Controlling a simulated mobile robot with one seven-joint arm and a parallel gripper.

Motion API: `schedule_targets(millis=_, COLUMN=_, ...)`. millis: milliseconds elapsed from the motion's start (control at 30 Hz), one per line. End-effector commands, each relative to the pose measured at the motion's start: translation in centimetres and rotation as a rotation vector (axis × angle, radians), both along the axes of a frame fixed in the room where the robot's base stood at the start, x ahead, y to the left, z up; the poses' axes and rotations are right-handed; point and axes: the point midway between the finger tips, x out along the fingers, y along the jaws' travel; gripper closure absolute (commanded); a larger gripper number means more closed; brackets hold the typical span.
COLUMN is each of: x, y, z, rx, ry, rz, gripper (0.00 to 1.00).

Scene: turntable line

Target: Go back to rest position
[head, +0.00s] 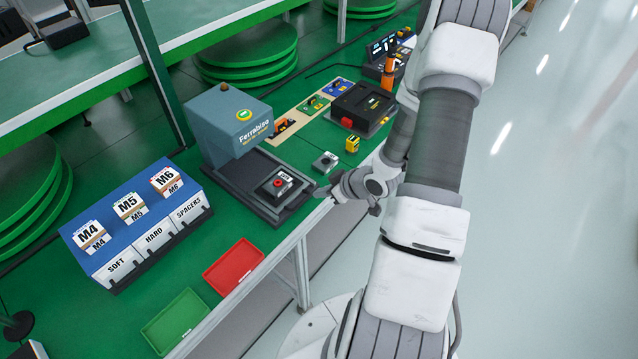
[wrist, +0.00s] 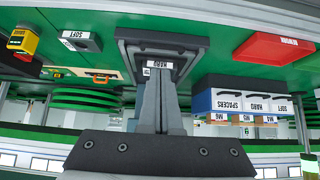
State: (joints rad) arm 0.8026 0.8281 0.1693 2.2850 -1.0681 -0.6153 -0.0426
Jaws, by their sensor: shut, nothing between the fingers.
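My gripper (head: 322,192) is at the front edge of the green bench, just right of the grey press (head: 232,125) marked Ferrabiso. Its fingers look closed together in the wrist view (wrist: 158,105), with nothing seen between them. A dark block with a red button and a white label (head: 277,184) sits on the press base; its label reads HARD in the wrist view (wrist: 160,65), where the fingers partly cover it. A small grey block (head: 325,162) lies on the bench right of the press; it reads SOFT in the wrist view (wrist: 80,40).
A blue bin rack (head: 135,215) with SOFT, HARD and SPACERS bins stands left. A red tray (head: 234,266) and a green tray (head: 175,322) lie at the front. A yellow item (head: 352,144) and a black box (head: 360,105) are further right. The floor aisle at right is clear.

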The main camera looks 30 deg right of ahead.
Motion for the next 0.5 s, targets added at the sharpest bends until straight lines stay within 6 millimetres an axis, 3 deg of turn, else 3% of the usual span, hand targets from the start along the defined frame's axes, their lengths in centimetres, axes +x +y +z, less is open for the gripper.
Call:
schedule_targets(millis=300, x=0.4, y=-0.2, z=0.7, rx=-0.027, ry=0.006, rz=-0.001, gripper=1.0)
schedule_targets(millis=500, x=1.7, y=-1.3, z=4.5, rx=-0.187, ry=0.049, rz=-0.01, gripper=1.0)
